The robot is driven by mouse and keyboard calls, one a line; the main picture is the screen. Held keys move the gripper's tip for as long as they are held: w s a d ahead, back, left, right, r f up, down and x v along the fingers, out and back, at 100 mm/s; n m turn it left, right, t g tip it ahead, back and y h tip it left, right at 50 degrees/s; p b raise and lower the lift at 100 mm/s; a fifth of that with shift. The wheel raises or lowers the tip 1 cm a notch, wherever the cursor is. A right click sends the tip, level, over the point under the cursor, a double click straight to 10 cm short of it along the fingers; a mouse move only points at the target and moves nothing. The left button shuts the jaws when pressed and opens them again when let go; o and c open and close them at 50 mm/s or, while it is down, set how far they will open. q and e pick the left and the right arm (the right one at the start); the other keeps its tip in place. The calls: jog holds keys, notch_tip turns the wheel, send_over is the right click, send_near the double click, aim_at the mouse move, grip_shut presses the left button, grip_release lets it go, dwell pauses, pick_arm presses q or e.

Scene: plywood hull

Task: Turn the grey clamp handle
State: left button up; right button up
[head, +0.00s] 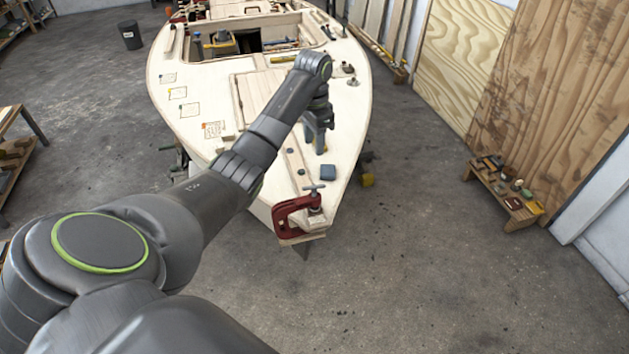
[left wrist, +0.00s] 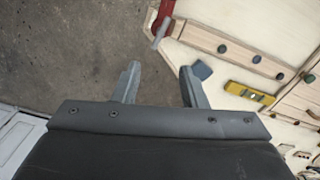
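A red clamp (head: 290,216) grips the pointed near end of the plywood hull (head: 345,130). Its grey handle (head: 314,188) is a small T-bar on top of the screw. In the left wrist view the handle (left wrist: 161,32) shows as a grey bar beside the red clamp (left wrist: 166,10) at the top edge. My left gripper (head: 318,148) is above the deck, farther back than the clamp and apart from it. In the left wrist view its fingers (left wrist: 160,72) are spread with nothing between them. My right gripper is in neither view.
A small blue-grey block (head: 328,172) lies on the deck between my left gripper and the clamp. A yellow level (left wrist: 248,92) lies on the deck. A low wooden bench (head: 505,190) with small items stands at the right.

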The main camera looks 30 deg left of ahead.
aim_at(314, 186)
pick_arm(q)
notch_tip(314, 186, down, 15)
jog(key=shift+d+r+p, duration=0.1)
jog(key=shift+r+p, duration=0.1)
jog(key=shift+p, duration=1)
jog(key=shift+f, duration=0.65)
grip_shut()
